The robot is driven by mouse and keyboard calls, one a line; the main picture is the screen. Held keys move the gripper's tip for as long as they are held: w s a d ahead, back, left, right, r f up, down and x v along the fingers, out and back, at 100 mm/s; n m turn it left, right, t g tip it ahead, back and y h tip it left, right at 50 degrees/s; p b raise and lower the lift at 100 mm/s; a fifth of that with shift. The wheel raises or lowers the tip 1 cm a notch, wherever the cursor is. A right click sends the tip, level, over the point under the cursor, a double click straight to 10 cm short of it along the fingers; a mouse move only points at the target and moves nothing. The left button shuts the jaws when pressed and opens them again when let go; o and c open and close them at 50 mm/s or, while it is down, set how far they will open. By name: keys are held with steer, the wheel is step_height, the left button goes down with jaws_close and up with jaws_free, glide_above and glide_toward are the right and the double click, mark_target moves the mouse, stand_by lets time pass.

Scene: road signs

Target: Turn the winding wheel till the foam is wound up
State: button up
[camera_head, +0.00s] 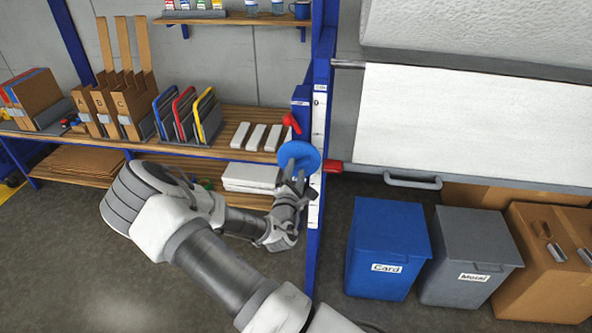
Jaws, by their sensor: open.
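The winding wheel is a blue disc (299,157) on the blue upright post, at the middle of the view. My gripper (297,180) is open at the wheel's lower edge, with its fingers pointing up; I cannot tell whether they touch the wheel. The white foam sheet (460,128) hangs down from a thick foam roll (480,32) at the upper right. Its lower edge carries a grey bar with a handle (412,182). My arm reaches in from the bottom and hides part of the floor and lower shelf.
A red lever (291,122) sits just above the wheel, and a red part (333,167) sticks out right of the post. A shelf (220,147) with folders and boxes stands left. A blue Card bin (388,245) and a grey Metal bin (473,255) stand below the foam.

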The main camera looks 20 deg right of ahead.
steer(key=shift+w, duration=0.1)
jaws_close()
steer(key=shift+f+b, duration=0.1)
steer(key=shift+b, duration=0.25)
